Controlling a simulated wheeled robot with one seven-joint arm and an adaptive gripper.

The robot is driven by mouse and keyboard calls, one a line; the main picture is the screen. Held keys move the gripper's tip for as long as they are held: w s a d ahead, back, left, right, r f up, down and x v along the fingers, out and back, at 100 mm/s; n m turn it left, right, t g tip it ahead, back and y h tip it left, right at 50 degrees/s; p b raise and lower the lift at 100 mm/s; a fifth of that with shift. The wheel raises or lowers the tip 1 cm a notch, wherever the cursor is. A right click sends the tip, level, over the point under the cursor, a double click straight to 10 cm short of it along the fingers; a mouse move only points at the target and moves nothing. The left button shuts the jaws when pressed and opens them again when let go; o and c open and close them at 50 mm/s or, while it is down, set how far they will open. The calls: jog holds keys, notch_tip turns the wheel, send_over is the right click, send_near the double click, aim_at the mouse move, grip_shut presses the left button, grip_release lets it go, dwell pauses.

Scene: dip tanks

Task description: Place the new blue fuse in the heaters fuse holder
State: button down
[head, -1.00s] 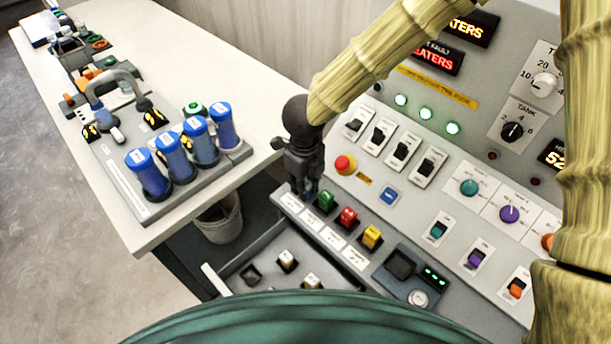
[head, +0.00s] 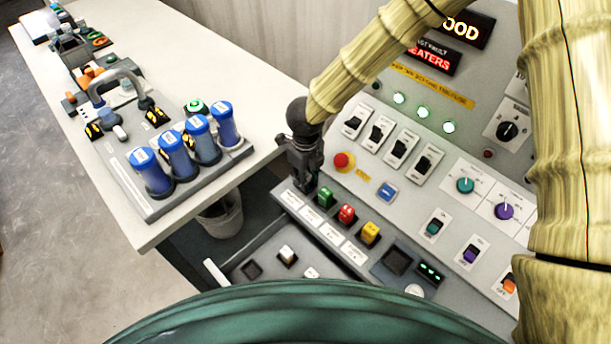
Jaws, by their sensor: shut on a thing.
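My gripper (head: 303,186) points down at the left end of the fuse row on the control panel, just left of the green fuse (head: 326,197). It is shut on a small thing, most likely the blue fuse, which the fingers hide. The heaters fuse holder is not clearly seen; the left end position of the row is under the fingertips. I cannot tell whether the fuse is seated. A red fuse (head: 347,213) and a yellow fuse (head: 370,233) stand farther along the row. White labels (head: 325,232) run in front of the row. A red fault display (head: 434,58) reads "HEATERS".
An open drawer (head: 262,254) with pale fuses in slots lies below the panel. A rack with several blue cylinders (head: 150,172) stands on the left bench.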

jog(key=shift+f, duration=0.1)
jog(key=c, duration=1.3)
grip_release()
jog(key=shift+o, duration=0.2)
notch_tip(320, 180, up, 12)
jog(key=b, duration=0.1)
